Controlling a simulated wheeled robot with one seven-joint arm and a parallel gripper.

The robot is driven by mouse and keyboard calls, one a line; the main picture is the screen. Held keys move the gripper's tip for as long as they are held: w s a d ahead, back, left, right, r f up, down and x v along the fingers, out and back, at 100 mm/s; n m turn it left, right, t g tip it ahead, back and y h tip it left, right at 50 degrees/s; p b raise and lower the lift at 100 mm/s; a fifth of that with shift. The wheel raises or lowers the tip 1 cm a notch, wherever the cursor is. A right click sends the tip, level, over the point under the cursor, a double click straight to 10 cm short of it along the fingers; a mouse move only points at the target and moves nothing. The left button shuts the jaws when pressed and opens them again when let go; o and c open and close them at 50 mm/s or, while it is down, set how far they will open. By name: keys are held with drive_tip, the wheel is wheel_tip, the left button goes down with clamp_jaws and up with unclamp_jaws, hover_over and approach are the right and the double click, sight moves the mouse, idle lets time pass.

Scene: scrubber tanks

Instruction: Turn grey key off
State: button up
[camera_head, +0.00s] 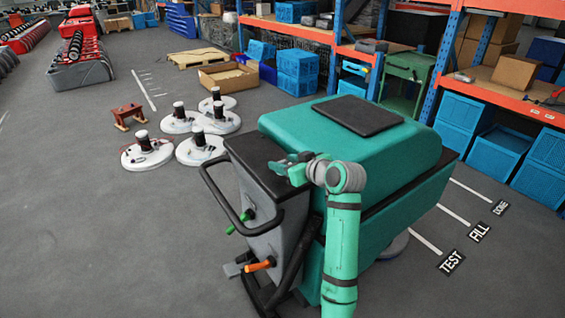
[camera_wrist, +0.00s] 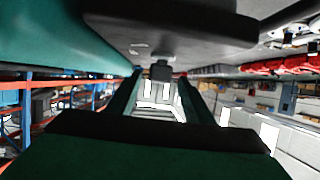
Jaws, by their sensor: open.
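The teal scrubber machine (camera_head: 285,128) stands in the middle of the head view. Its dark control panel (camera_head: 253,160) is at the left end and fills the top of the wrist view (camera_wrist: 175,30). A small dark grey piece (camera_wrist: 160,72), perhaps the grey key, sticks out from the panel in the wrist view. It appears between the tips of my gripper; I cannot tell whether they touch it. My gripper (camera_head: 284,166) is open beside the panel in the head view, its teal fingers apart in the wrist view (camera_wrist: 161,82). The key is not discernible in the head view.
A black handle bar (camera_head: 222,200) loops out from the scrubber's left end. A green-tipped lever (camera_head: 240,222) and an orange-tipped lever (camera_head: 259,265) sit below the panel. Round white scrubber discs (camera_head: 148,155) lie on the floor behind.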

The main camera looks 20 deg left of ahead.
drive_tip(key=v, duration=0.9)
drive_tip(key=shift+w+a+f, duration=0.1)
drive_tip(key=shift+a, duration=0.05)
